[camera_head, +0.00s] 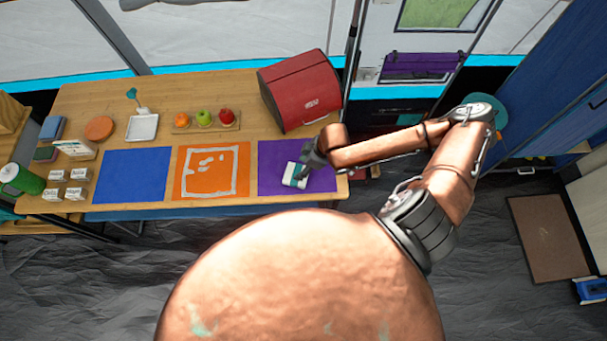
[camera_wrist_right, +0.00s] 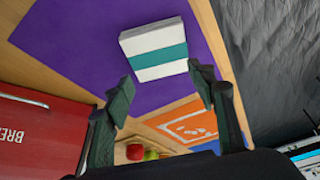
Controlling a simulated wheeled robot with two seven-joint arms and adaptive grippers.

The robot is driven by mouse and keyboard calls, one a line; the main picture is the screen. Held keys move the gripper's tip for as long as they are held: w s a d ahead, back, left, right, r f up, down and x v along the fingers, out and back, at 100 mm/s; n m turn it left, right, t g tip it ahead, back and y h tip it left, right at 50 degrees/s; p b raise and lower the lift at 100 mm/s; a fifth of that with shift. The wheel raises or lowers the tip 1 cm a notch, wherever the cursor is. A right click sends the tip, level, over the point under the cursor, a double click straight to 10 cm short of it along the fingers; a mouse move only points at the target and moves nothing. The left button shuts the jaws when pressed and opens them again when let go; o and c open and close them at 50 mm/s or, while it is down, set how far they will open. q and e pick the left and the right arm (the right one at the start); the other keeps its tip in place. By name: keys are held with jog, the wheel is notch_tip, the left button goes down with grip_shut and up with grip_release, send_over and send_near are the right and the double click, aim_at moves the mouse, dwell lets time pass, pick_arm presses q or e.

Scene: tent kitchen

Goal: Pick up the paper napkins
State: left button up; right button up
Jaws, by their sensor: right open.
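The paper napkins are a white pack (camera_head: 295,175) with a teal band, lying on the purple mat (camera_head: 325,180) at the right end of the table. In the right wrist view the pack (camera_wrist_right: 154,50) lies just beyond the fingertips, on the purple mat (camera_wrist_right: 75,45). My right gripper (camera_head: 307,165) is at the right side of the pack in the head view and partly covers it. In the wrist view its two dark fingers (camera_wrist_right: 161,88) are spread apart with nothing between them. My left gripper is not in view.
A red bread box (camera_head: 300,90) stands behind the purple mat, close to my right arm. An orange mat (camera_head: 190,172) and a blue mat (camera_head: 130,175) lie to the left. A fruit board (camera_head: 190,128) sits behind them. The table's front edge is near the pack.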

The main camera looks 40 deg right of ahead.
aim_at(297, 173)
jog(key=o, duration=0.9)
jog(key=x, duration=0.6)
jog(key=shift+s+d+f+b, duration=0.15)
jog(key=shift+f+b, duration=0.2)
jog(key=shift+f, duration=0.1)
jog(key=shift+f+p, duration=0.2)
jog(key=shift+p, duration=0.15)
jog(key=c, duration=1.3)
